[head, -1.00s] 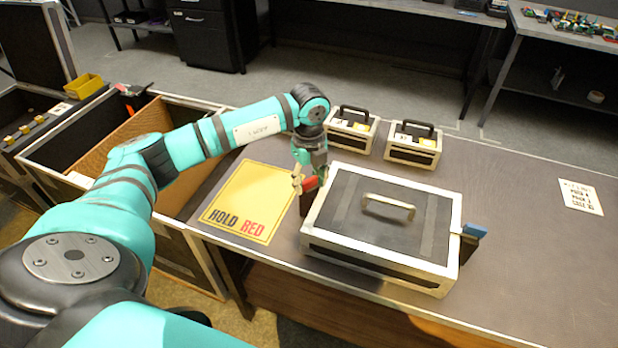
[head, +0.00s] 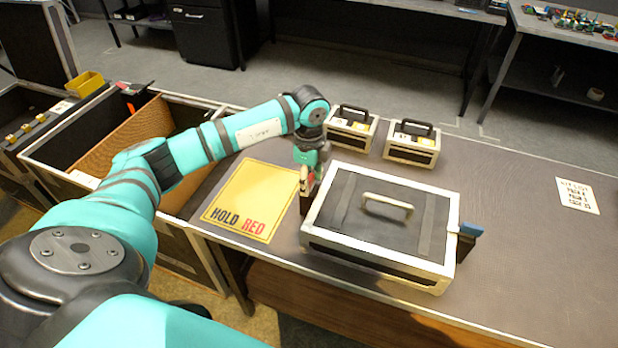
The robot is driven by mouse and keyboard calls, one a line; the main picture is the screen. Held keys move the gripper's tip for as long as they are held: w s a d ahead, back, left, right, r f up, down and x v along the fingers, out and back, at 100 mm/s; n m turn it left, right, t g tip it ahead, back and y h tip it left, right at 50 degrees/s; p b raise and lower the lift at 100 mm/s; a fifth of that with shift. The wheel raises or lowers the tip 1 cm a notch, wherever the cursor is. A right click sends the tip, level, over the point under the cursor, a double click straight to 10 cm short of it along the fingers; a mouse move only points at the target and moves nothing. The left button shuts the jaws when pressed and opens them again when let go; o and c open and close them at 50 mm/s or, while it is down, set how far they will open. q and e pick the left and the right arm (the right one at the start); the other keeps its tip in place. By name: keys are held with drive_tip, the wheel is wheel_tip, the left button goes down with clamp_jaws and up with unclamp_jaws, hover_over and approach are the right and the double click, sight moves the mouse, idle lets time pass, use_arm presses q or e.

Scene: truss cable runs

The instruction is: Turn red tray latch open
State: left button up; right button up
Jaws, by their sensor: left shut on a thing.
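The large black case (head: 345,205) with a pale metal frame and a bail handle stands on the workbench, its lid down. The red latch (head: 311,182) is at the case's left side, mostly hidden by my left gripper. Only a narrow strip of red shows, so its exact angle is hard to tell. My left gripper (head: 307,188) points down beside the case's left edge and is shut on the red latch. A blue latch (head: 471,230) sits on the case's right side. My right gripper is out of view.
A yellow "HOLD RED" mat (head: 245,195) lies left of the case. Two small handled cases (head: 351,131) (head: 412,143) stand behind it. A white printed card (head: 577,195) lies at the right on otherwise clear bench. An open crate (head: 60,150) stands at the left.

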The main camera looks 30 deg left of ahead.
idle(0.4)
use_arm(q)
drive_tip(key=o, duration=1.2)
drive_tip(key=shift+c, duration=0.2)
drive_tip(key=shift+r, duration=0.15)
wheel_tip(320, 180, up, 12)
drive_tip(key=shift+f, duration=0.2)
